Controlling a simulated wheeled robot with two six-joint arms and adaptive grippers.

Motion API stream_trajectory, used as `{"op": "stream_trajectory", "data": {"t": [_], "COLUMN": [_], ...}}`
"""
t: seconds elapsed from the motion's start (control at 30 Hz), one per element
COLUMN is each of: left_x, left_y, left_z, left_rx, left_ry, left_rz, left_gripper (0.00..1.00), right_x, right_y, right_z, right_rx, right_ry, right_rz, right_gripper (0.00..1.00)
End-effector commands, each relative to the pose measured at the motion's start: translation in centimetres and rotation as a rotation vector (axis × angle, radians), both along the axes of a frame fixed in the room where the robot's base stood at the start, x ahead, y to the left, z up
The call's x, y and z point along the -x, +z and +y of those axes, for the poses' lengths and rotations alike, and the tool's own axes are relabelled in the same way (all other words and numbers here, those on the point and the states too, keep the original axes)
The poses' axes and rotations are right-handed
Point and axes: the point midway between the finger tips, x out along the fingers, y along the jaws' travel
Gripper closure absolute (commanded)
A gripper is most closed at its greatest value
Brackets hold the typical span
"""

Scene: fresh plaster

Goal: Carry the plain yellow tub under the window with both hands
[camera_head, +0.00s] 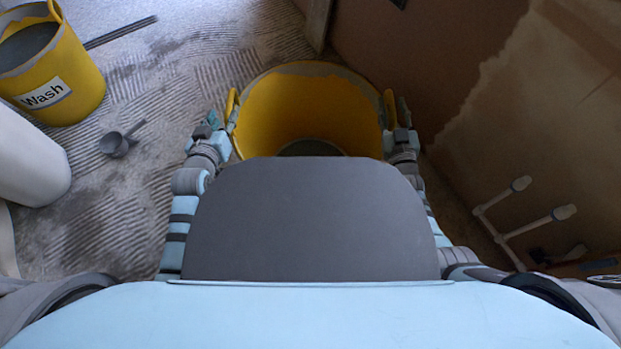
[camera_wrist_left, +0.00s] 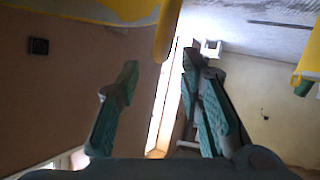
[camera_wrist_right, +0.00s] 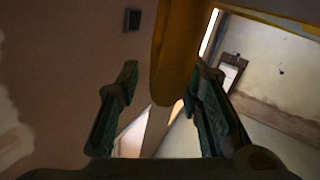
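The plain yellow tub (camera_head: 285,105) is in front of me in the head view, open at the top, with a greyish inner bottom. It has a handle on its left side (camera_head: 231,104) and one on its right (camera_head: 390,108). My left gripper (camera_head: 212,122) is beside the left handle; in the left wrist view, its fingers (camera_wrist_left: 160,68) are apart and the yellow handle (camera_wrist_left: 166,30) shows at their tips. My right gripper (camera_head: 403,120) is beside the right handle; in the right wrist view, that handle (camera_wrist_right: 175,60) appears between its spread fingers. My own body hides the tub's near side.
A yellow tub labelled Wash (camera_head: 85,75) stands at upper left with grey contents. A grey scoop (camera_head: 118,143) lies on the ridged floor (camera_head: 170,75). A white cylinder (camera_head: 30,160) is at left. A brown, partly plastered wall (camera_head: 440,60) and white pipes (camera_head: 510,225) are close on the right.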

Motion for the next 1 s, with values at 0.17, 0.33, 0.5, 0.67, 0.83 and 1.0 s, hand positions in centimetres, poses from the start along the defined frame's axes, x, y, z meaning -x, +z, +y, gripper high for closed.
{"op": "stream_trajectory", "data": {"t": [0.17, 0.33, 0.5, 0.67, 0.83, 1.0], "left_x": [4.4, 6.1, 6.2, 6.2, 6.2, 6.1], "left_y": [1.7, 2.5, 2.5, 2.5, 2.5, 2.5], "left_z": [0.2, 0.3, 0.3, 0.3, 0.3, 0.2], "left_rx": [0.000, 0.000, 0.000, 0.001, 0.001, 0.001], "left_ry": [0.000, 0.000, 0.000, 0.000, 0.000, -0.001], "left_rz": [0.000, 0.000, 0.000, 0.000, 0.000, 0.000], "left_gripper": [0.66, 0.66, 0.66, 0.66, 0.66, 0.66], "right_x": [0.0, 0.4, 3.7, 8.3, 11.4, 12.0], "right_y": [0.0, 0.0, -0.1, -0.1, 0.0, 0.1], "right_z": [0.0, 0.0, -0.1, -0.3, -0.4, -0.5], "right_rx": [0.000, 0.000, 0.000, 0.000, 0.000, 0.000], "right_ry": [0.000, 0.000, 0.000, 0.001, 0.000, 0.000], "right_rz": [0.000, 0.000, 0.002, 0.002, 0.001, -0.001], "right_gripper": [0.66, 0.66, 0.66, 0.66, 0.66, 0.66]}}
